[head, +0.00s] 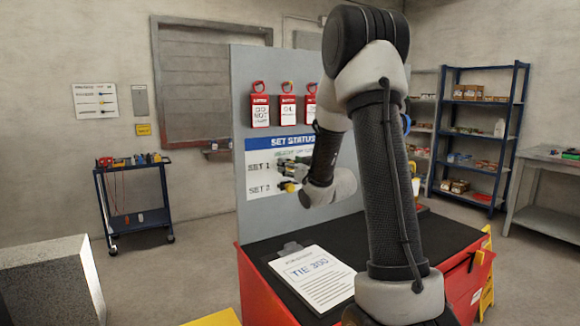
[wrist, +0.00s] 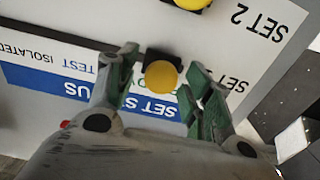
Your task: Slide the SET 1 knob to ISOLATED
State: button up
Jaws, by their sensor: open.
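The SET STATUS board (head: 262,145) is on the grey upright panel, with SET 1 and SET 2 rows. In the wrist view it appears roughly upside down, with TEST and ISOLATED printed at the left. A round yellow knob (wrist: 161,77) on a dark block sits between the fingers of my gripper (wrist: 161,64), seemingly in the SET 1 row. My gripper is open, one finger on each side; contact cannot be told. A second yellow knob (wrist: 190,3) is beside the SET 2 label at the top edge. In the head view my gripper (head: 290,178) partly hides the rows.
Red lockout tags (head: 260,108) hang above the board. A clipboard (head: 312,278) lies on the black top of the red cabinet below. A blue trolley (head: 135,195) stands at the left and blue shelving (head: 485,130) at the right.

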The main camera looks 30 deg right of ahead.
jog(key=shift+w, duration=0.55)
grip_shut()
jog(key=d, duration=0.9)
jog(key=shift+w, duration=0.15)
grip_release()
